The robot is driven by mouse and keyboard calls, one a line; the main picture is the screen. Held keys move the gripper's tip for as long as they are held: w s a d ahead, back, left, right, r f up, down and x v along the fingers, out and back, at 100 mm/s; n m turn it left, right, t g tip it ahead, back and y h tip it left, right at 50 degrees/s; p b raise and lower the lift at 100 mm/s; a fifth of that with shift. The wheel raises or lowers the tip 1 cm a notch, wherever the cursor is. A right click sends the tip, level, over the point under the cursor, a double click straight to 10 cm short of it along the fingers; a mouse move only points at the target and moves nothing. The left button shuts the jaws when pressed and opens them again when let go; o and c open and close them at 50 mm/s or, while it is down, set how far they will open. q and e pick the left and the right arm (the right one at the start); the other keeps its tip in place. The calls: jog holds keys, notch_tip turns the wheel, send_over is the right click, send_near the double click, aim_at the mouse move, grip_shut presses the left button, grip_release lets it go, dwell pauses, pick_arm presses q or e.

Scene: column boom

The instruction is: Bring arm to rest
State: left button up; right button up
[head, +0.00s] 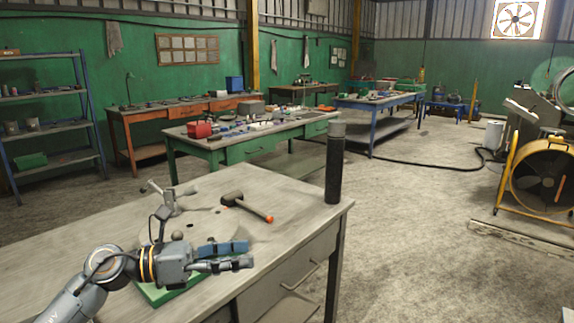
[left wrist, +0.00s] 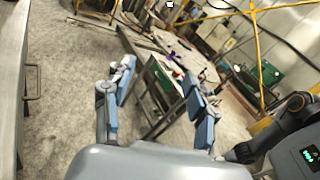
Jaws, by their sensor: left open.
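My left arm comes in from the lower left of the head view. Its left gripper (head: 240,256) is held above the near workbench (head: 285,235), close to its front side, with the fingers pointing right. In the left wrist view the left gripper (left wrist: 160,105) has its two blue-padded fingers spread wide with nothing between them. Beyond the fingers are the floor and a tilted view of a workbench. My right gripper is not in the head view.
On the near bench lie a black mallet (head: 247,206) and a green board (head: 160,292), and a dark cylinder (head: 334,170) stands at its right corner. A green bench (head: 240,150) stands behind. Open floor (head: 420,230) lies to the right, before a yellow fan (head: 545,180).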

pick_arm(q)
jog(key=s+a+f+m+t+y, duration=0.3)
jog(key=a+f+m+t+y, duration=0.45)
jog(key=m, duration=0.95)
jog(key=s+a+f+m+t+y, duration=0.2)
jog(key=a+f+m+t+y, duration=0.15)
jog(key=f+m+y, duration=1)
jog(key=s+f+n+g+h, duration=0.2)
jog(key=s+f+g, duration=0.4)
jog(key=s, duration=0.6)
jog(key=s+f+n+g+h, duration=0.25)
jog(key=s+f+g, duration=0.4)
jog(key=s, duration=0.65)
notch_tip(320, 180, down, 24)
jog(key=s+a+f+g+p, duration=0.1)
jog(key=s+a+f+g, duration=0.1)
jog(key=s+f, duration=1.4)
jog(key=shift+s+a+f, duration=0.35)
jog(key=shift+s+a, duration=0.3)
jog(key=shift+s, duration=0.15)
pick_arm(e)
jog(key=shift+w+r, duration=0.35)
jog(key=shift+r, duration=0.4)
pick_arm(q)
jog(key=shift+y, duration=0.25)
